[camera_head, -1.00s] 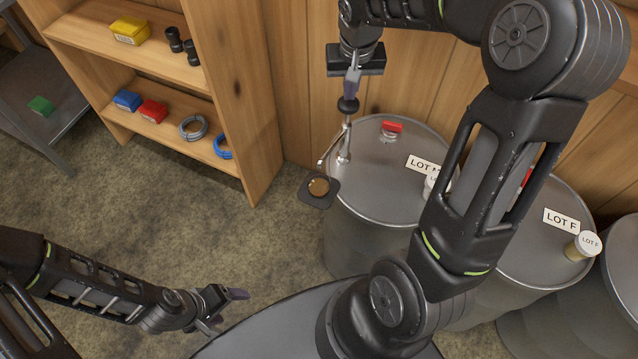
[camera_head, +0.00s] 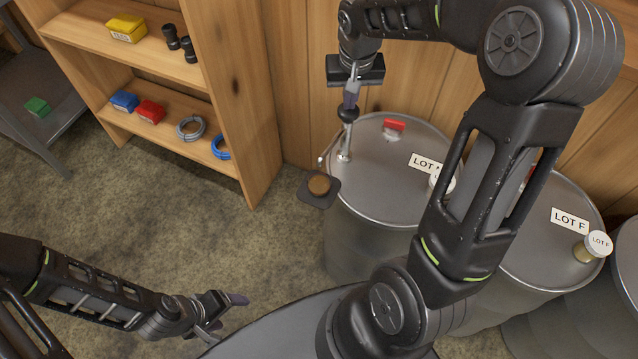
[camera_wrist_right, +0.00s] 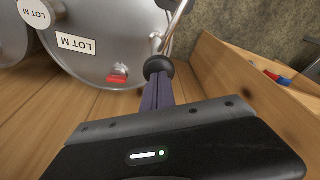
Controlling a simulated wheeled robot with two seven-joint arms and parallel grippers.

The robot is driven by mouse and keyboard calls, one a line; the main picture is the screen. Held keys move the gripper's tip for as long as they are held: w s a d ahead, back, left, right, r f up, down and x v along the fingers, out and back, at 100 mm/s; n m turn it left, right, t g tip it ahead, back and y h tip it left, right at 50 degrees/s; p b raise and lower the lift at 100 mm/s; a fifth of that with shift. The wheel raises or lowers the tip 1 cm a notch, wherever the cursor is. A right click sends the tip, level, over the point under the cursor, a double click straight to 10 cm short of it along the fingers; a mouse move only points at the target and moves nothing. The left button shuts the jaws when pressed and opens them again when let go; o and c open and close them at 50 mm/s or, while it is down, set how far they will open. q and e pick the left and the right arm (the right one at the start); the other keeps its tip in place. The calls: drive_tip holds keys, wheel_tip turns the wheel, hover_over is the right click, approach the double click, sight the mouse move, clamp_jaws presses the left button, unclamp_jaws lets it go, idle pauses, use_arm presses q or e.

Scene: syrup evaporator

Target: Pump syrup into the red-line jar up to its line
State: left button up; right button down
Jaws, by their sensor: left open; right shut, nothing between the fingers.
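My right gripper (camera_head: 350,98) is shut and empty. Its fingertips are at the black knob (camera_head: 348,113) of the hand pump on the LOT M drum (camera_head: 385,165), seeming to touch it from above. The knob also shows in the right wrist view (camera_wrist_right: 157,66), at the fingertips. The pump's thin metal spout (camera_head: 328,152) reaches over the drum's left edge. Below it, a round brown-topped vessel (camera_head: 319,185) sits on a small dark square plate (camera_head: 307,195). No red line or fill level can be made out. My left gripper (camera_head: 226,312) is open and empty, low at the left, far from the drums.
A red cap (camera_head: 394,125) is on the LOT M drum. A LOT F drum (camera_head: 535,265) with a small labelled jar (camera_head: 596,245) stands to the right. A wooden shelf (camera_head: 255,130) with boxes and coils stands left. Floor between shelf and left arm is clear.

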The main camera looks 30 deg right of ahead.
drive_tip(key=shift+w+d+p+v, duration=0.1)
drive_tip(key=shift+w+p+v, duration=0.05)
drive_tip(key=shift+p+v, duration=0.6)
drive_tip(key=shift+w+d+p+v, duration=0.15)
drive_tip(key=shift+p+v, duration=0.3)
drive_tip(key=shift+v, duration=0.45)
drive_tip(key=shift+w+a+p+v, duration=0.1)
drive_tip(key=shift+w+p+v, duration=0.1)
drive_tip(key=shift+p+v, duration=0.55)
drive_tip(key=shift+r, duration=0.2)
